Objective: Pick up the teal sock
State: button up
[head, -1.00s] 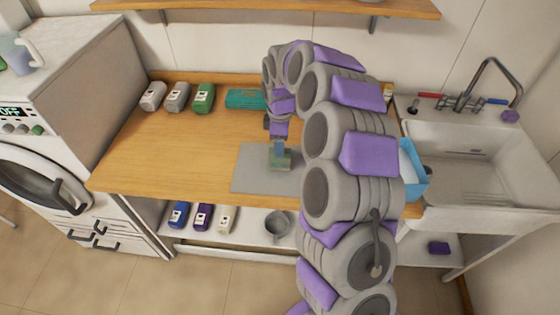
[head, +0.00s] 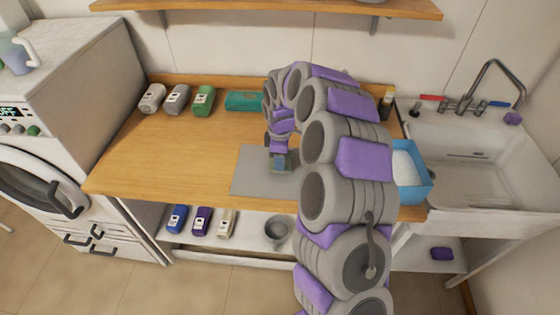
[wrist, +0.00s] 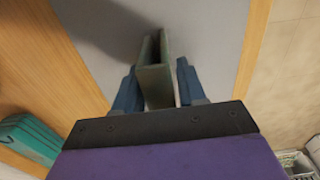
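A muted green-teal folded piece, which seems to be the teal sock (wrist: 153,75), stands upright on a grey mat (head: 250,180) on the wooden counter. In the head view the sock (head: 291,160) is partly hidden by my gripper (head: 281,160). In the wrist view my gripper (wrist: 157,85) has its two blue fingers on either side of the sock. A narrow gap shows between the sock and the right finger. The left finger is very close to the sock; I cannot tell if they touch.
A blue tub (head: 412,190) of white stuff is at the right, by the sink (head: 470,180). A grey mug (head: 277,230) and bottles are on the lower shelf.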

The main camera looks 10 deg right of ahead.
grip_shut()
jog(key=shift+r+p, duration=0.7)
jog(key=shift+r, duration=1)
jog(key=shift+s+a+r, duration=0.1)
jog(key=shift+s+r, duration=0.05)
jog(key=shift+s, duration=0.05)
jog(key=s+a+r+p, duration=0.1)
jog(key=s+a+p, duration=0.2)
jog(key=s, duration=1.1)
jog(key=a, duration=0.3)
jog(key=shift+s+r, duration=0.15)
jog(key=shift+s, duration=0.05)
